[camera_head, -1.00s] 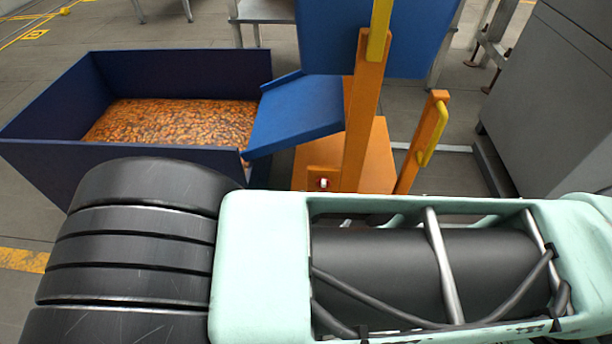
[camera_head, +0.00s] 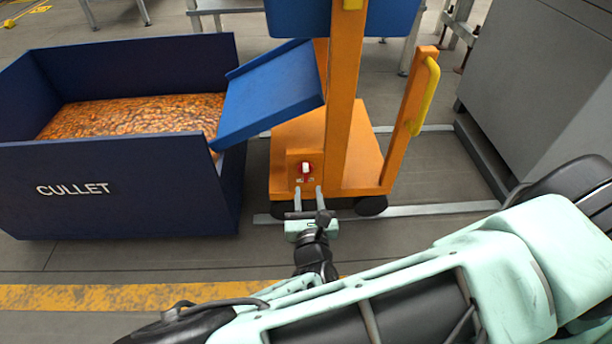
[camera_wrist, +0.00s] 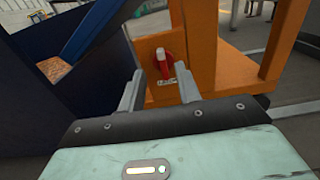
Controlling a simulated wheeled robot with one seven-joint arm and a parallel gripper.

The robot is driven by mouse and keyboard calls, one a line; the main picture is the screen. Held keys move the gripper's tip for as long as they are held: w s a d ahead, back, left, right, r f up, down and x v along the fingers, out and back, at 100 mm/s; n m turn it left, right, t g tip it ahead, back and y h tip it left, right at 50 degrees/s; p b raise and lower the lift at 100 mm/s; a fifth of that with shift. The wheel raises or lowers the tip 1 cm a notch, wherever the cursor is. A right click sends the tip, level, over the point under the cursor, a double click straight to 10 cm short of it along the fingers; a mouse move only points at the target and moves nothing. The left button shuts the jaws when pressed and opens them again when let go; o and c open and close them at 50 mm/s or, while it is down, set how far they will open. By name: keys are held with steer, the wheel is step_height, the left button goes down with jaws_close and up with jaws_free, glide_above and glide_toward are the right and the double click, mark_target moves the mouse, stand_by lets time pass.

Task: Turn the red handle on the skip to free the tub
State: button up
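The red handle (camera_head: 308,168), with a white end, sits on a small orange box low on the front of the orange frame (camera_head: 340,120). In the wrist view the handle (camera_wrist: 168,66) shows just beyond my fingertips, roughly between them. My gripper (camera_head: 308,190) is open and empty, pointing at the handle from the front. Its two fingers stand apart in the wrist view (camera_wrist: 158,82); they look short of the handle. The blue tub (camera_head: 395,15) is at the top of the frame, cut off by the picture edge. A blue chute (camera_head: 268,95) slopes down left.
A dark blue bin (camera_head: 120,185) marked CULLET, holding amber pieces, stands close on the left. A yellow grip (camera_head: 425,95) is on the right orange post. A grey cabinet (camera_head: 550,80) stands right. Floor in front is clear, with a yellow stripe (camera_head: 100,297).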

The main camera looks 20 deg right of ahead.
mark_target(306, 169)
steer(key=b+x, duration=0.3)
steer(key=x, duration=0.5)
steer(key=shift+w, duration=0.1)
jaws_close()
